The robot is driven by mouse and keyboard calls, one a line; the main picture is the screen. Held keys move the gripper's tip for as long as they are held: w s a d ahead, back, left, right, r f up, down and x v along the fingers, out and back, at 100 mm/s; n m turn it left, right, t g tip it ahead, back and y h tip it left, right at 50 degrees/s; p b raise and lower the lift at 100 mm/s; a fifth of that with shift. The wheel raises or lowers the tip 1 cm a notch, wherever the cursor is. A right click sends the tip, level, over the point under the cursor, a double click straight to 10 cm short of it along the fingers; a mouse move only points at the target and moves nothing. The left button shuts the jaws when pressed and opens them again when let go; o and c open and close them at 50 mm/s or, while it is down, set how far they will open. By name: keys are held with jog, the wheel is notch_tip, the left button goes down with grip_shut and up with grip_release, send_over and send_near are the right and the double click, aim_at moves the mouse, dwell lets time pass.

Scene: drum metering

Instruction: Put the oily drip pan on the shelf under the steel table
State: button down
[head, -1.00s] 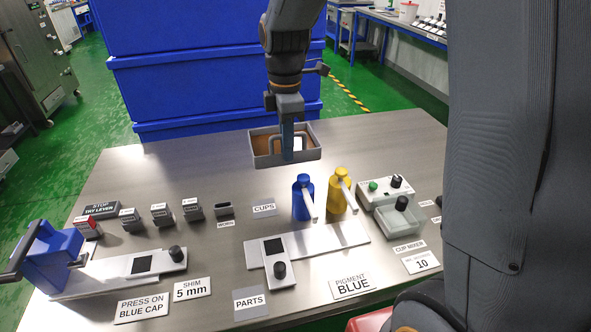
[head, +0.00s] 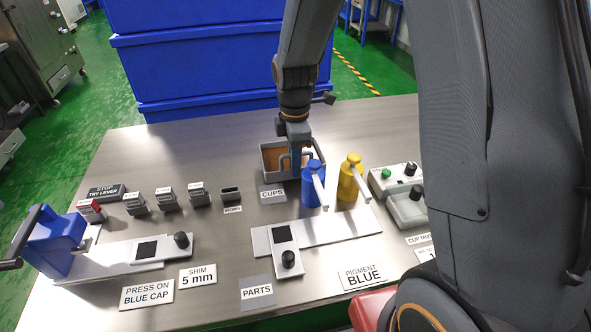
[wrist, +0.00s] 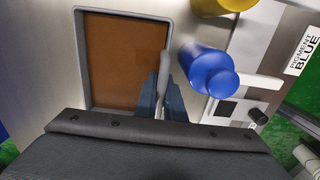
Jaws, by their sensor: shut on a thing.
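The drip pan is a grey rectangular tray with brown oily liquid inside. In the head view the drip pan (head: 267,158) is behind the blue pump bottle, over the steel table (head: 226,141). My gripper (head: 297,172) is shut on its handle, on the near right side. In the wrist view the pan (wrist: 84,60) fills the left middle, and my gripper (wrist: 163,100) grips its edge handle. The pan looks level; I cannot tell whether it touches the table. The shelf under the table is hidden.
The blue pump bottle (head: 311,188) stands very close to the pan and gripper. A yellow pump bottle (head: 350,180) is beside it. The cup mixer (head: 398,190) is further right. Small dark blocks (head: 167,197) stand left. The table's back left is clear. Blue crates (head: 215,60) stand behind.

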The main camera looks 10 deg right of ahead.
jog(key=shift+f, duration=1.35)
jog(key=shift+f, duration=0.1)
jog(key=c, duration=2.3)
grip_release()
jog(key=shift+f, duration=0.1)
jog(key=o, duration=0.5)
jog(key=shift+c, duration=0.2)
